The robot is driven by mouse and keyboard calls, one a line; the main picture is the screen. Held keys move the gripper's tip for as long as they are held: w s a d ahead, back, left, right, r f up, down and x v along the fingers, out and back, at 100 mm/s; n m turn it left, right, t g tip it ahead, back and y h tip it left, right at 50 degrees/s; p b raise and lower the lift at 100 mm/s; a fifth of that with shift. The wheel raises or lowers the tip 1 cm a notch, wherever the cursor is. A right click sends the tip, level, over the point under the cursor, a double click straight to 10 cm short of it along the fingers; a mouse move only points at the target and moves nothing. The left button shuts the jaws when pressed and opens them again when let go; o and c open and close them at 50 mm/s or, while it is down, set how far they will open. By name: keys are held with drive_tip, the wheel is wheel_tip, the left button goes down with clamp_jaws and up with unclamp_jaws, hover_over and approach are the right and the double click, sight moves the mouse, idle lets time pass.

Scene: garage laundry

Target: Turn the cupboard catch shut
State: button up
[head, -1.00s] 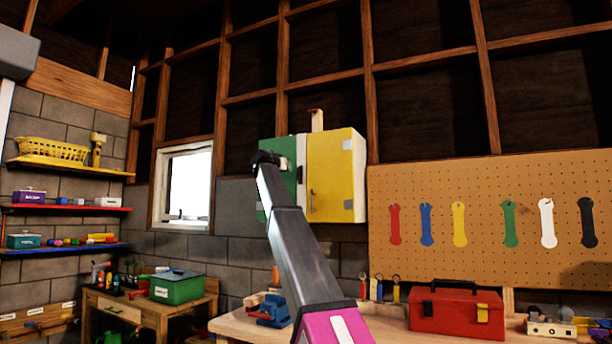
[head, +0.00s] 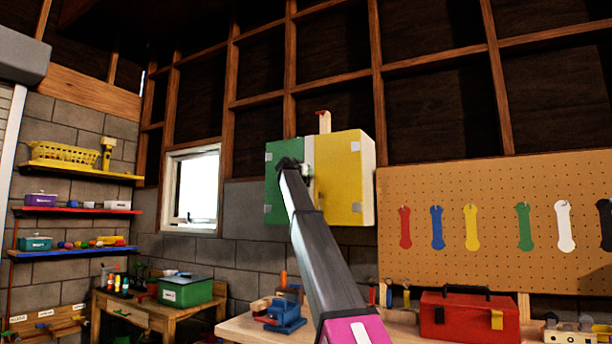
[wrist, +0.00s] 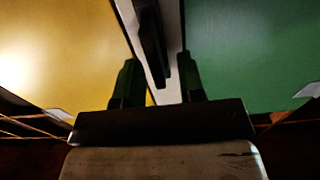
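The wall cupboard has a green door (head: 275,194) on the left and a yellow door (head: 345,180) on the right; both look closed. In the wrist view the green door (wrist: 245,50) is on the right and the yellow door (wrist: 55,50) on the left, with a pale strip (wrist: 173,60) between them. A dark bar, apparently the catch (wrist: 152,45), reaches down over this strip. My gripper (wrist: 158,68) has its two fingers apart, one on each side of the bar's lower end; contact is unclear. In the head view my gripper (head: 290,165) hides most of the catch.
A wooden piece (head: 324,122) sticks up on top of the cupboard. A pegboard (head: 480,265) with coloured tools hangs to the right. Below are a red toolbox (head: 469,316) and a blue vise (head: 285,315) on a bench. A window (head: 196,188) is to the left.

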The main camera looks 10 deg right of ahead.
drive_tip(key=shift+w+d, duration=0.3)
drive_tip(key=shift+w, duration=0.05)
clamp_jaws()
